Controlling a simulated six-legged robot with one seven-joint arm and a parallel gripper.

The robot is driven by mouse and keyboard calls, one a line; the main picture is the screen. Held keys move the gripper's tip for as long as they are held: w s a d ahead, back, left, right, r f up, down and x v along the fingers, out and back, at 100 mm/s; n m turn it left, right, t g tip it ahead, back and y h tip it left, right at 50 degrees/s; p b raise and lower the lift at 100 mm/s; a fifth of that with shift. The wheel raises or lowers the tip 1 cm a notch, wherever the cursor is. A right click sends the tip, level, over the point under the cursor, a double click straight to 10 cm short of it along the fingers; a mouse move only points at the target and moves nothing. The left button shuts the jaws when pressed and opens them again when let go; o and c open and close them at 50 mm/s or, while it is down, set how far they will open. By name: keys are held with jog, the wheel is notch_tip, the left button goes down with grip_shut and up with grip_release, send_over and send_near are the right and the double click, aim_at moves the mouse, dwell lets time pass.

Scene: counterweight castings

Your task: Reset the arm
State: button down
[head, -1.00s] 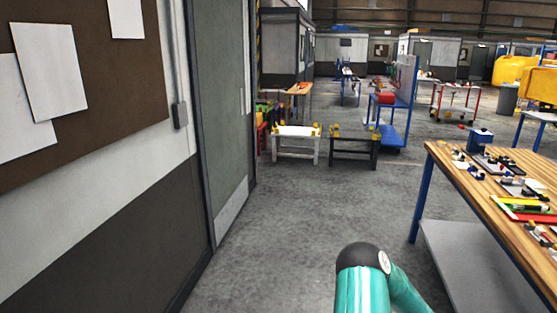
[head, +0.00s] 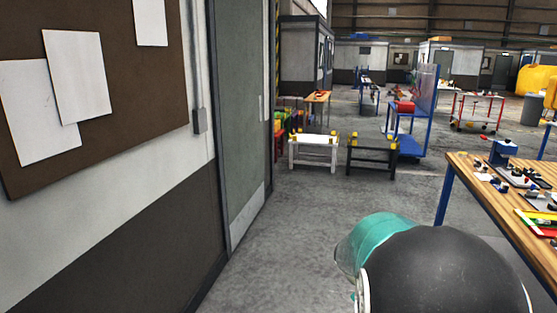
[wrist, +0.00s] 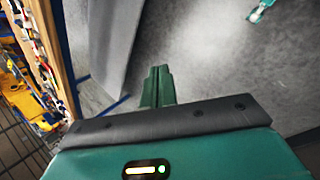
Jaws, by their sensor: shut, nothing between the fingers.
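My gripper (wrist: 158,86) shows in the wrist view as two green fingers pressed together, with nothing between them. It points over bare grey floor, with the wooden bench off to the left of it. In the head view my teal and black arm fills the lower right, and my gripper is not visible there.
A wooden workbench (head: 488,196) with small parts on top stands at the right. A wall with a pinboard (head: 110,120) and a grey door (head: 238,120) runs along the left. A white stand (head: 313,151) and a black stand (head: 372,156) are ahead. The floor (head: 300,225) between is clear.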

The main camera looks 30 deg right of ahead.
jog(key=a+r+t+y, duration=0.2)
jog(key=a+r, duration=0.2)
jog(key=a, duration=0.6)
jog(key=s+a+r+t+y, duration=0.1)
jog(key=a+r+t+y, duration=0.1)
jog(key=a, duration=0.9)
jog(key=s+a+r+t+y, duration=0.1)
jog(key=a+r+t, duration=0.3)
jog(key=a, duration=0.7)
notch_tip(320, 180, up, 2)
jog(key=shift+s+a+r+n+y, duration=0.1)
jog(key=shift+s+a+n+y, duration=0.1)
jog(key=shift+n+y, duration=0.25)
